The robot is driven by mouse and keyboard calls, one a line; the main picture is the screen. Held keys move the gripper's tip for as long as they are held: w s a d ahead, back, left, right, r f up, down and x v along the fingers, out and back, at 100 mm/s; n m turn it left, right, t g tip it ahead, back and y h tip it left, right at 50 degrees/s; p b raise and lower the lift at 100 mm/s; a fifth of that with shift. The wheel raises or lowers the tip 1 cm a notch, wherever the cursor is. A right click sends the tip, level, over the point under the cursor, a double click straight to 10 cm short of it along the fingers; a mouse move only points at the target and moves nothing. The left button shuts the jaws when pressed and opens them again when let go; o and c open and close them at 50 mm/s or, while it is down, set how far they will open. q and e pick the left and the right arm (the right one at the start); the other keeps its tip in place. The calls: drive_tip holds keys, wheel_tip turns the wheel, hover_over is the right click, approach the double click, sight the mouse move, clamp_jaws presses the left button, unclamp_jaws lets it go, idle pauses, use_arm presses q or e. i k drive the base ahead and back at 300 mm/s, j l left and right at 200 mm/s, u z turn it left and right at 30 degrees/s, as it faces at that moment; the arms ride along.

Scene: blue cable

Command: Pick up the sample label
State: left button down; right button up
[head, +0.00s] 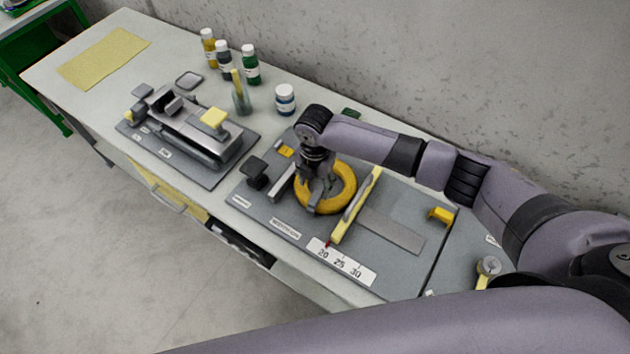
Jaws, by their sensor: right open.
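I cannot tell for sure which thing is the sample label. Small white labels sit on the grey boards, one near the front edge of the right board (286,230) and one on the left board (165,153). My right gripper (314,203) points down over a yellow ring (344,203) on the right board. Its fingers are apart, and they hide part of the ring. I cannot tell if they touch it. My left gripper is not in view.
A yellow bar (357,207) stands right of the gripper, behind a white scale (341,262) marked 20, 25, 30. A metal device (187,132) fills the left board. Several bottles (285,101) stand at the back. A yellow mat (103,58) lies far left, with bare bench around it.

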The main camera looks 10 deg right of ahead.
sight(285, 151)
drive_tip(key=k+j, duration=0.15)
drive_tip(key=k, duration=0.35)
drive_tip(key=k+j, duration=0.15)
drive_tip(key=k, duration=0.35)
